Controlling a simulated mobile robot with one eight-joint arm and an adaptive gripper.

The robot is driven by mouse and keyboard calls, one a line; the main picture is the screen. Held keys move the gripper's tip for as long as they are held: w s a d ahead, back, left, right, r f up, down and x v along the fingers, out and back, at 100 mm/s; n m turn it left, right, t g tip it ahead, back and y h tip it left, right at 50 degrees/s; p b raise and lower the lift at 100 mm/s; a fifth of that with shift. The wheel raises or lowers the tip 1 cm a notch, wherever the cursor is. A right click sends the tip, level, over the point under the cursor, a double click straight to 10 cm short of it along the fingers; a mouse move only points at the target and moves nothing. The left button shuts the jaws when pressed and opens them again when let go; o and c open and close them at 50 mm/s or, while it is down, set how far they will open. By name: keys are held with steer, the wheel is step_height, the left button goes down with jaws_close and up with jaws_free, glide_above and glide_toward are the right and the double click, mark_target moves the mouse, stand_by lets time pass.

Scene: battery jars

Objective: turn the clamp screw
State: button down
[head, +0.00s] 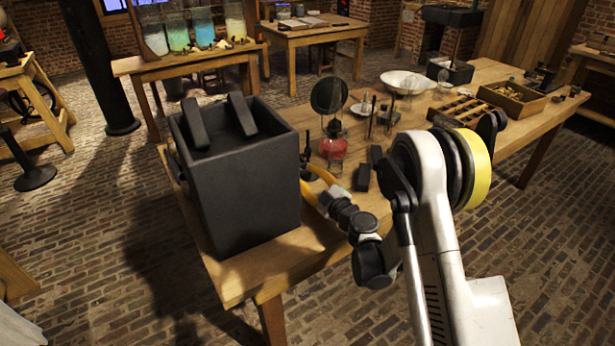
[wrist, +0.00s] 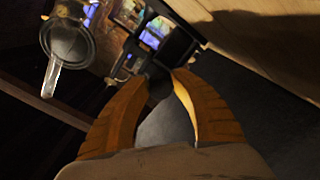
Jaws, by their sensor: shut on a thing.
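My gripper (head: 310,172) has yellow-orange fingers and is at the right side of a large black open box (head: 245,190) on the near end of the wooden table. In the wrist view, its fingers (wrist: 163,73) converge on a small dark thing between the tips. I take this to be the clamp screw, but its shape is too dark to make out. In the head view, small dark parts stand near the fingertips, and I cannot tell which is the screw. The contact itself is hidden there.
Two black slabs (head: 243,114) lean inside the box. A red-based lamp (head: 333,148), a round dark disc (head: 329,95), a white bowl (head: 407,82) and a wooden box of parts (head: 512,99) stand farther along the table. Dark blocks (head: 362,177) lie near my arm.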

mark_target(308, 171)
stand_by(0.3)
steer(key=c, duration=1.1)
jaws_free()
steer(key=shift+o, duration=0.2)
steer(key=shift+r, duration=0.1)
step_height(308, 171, up, 10)
steer(key=shift+f, duration=0.1)
